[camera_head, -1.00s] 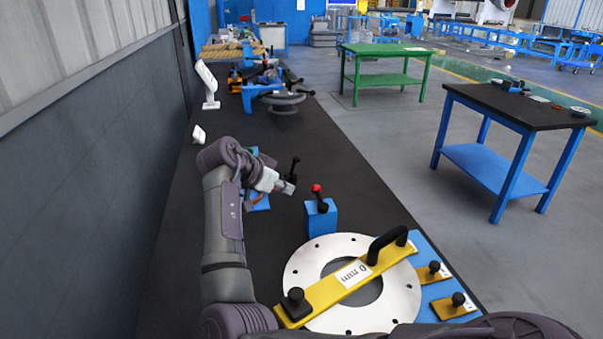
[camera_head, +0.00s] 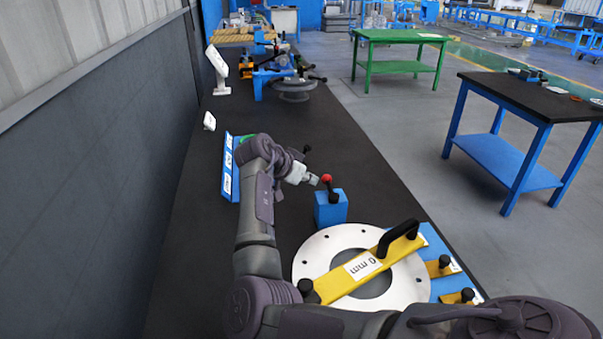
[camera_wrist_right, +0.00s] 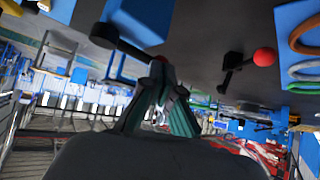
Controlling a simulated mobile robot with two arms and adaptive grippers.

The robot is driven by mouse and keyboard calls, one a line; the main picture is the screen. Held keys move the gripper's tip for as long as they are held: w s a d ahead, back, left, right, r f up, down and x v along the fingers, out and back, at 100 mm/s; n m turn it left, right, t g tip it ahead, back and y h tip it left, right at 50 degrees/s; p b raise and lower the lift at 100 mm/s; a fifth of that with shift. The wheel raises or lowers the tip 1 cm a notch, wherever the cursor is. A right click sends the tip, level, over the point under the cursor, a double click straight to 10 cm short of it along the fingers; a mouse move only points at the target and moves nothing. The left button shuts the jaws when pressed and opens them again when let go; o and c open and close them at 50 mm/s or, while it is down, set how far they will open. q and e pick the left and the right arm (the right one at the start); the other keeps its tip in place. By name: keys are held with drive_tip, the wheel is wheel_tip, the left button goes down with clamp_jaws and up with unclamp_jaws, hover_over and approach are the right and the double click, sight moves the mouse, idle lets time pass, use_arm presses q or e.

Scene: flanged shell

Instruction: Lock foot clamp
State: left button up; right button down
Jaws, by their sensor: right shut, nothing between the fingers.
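A blue block (camera_head: 330,207) on the dark bench carries a short upright lever with a red knob (camera_head: 327,178). The left gripper is not in view.
A silver flanged ring (camera_head: 330,245) with a yellow bar (camera_head: 345,283) and black handle (camera_head: 397,238) lies in front of the block. A blue labelled board (camera_head: 228,170) stands left of my arm. A grey wall borders the left.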

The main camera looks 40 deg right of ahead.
sight(328, 186)
drive_tip(key=x, duration=0.3)
drive_tip(key=shift+d+f, duration=0.1)
drive_tip(key=shift+d, duration=0.1)
idle(0.3)
drive_tip(key=shift+d+m+g, duration=0.15)
drive_tip(key=shift+m+g, duration=0.15)
drive_tip(key=shift+m, duration=0.1)
